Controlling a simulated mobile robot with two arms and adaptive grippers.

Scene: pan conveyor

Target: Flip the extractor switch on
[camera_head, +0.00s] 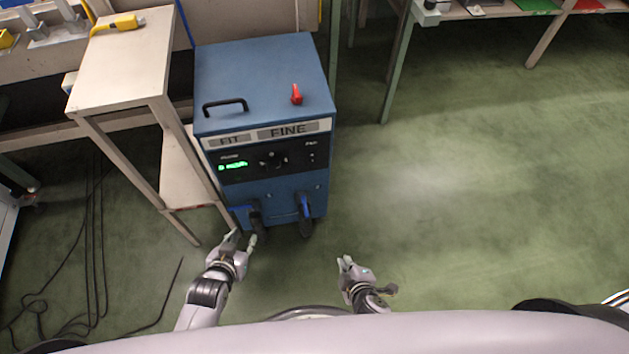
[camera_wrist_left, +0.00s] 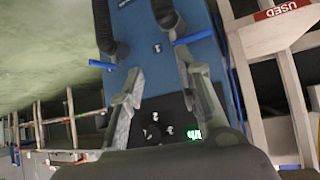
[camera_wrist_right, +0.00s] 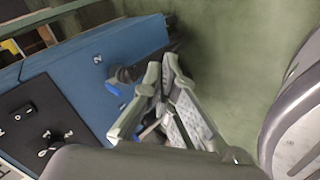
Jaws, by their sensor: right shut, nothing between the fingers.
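The extractor is a blue cabinet (camera_head: 262,75) labelled FIT and FINE, standing on the floor ahead of me. Its black front panel (camera_head: 240,168) carries a green lit display (camera_head: 233,165), a knob (camera_head: 273,159) and a small switch (camera_head: 312,157) at the right. In the right wrist view a black rocker switch (camera_wrist_right: 22,112) shows on the panel; its position is unclear. My left gripper (camera_head: 243,238) is open and empty, low in front of the cabinet's left side. My right gripper (camera_head: 345,261) is shut and empty, in front and right of the cabinet, touching nothing.
A red lever (camera_head: 296,95) and black handle (camera_head: 226,106) are on the cabinet's top. Dark hoses (camera_head: 304,212) come from its lower front. Green floor at right is clear.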

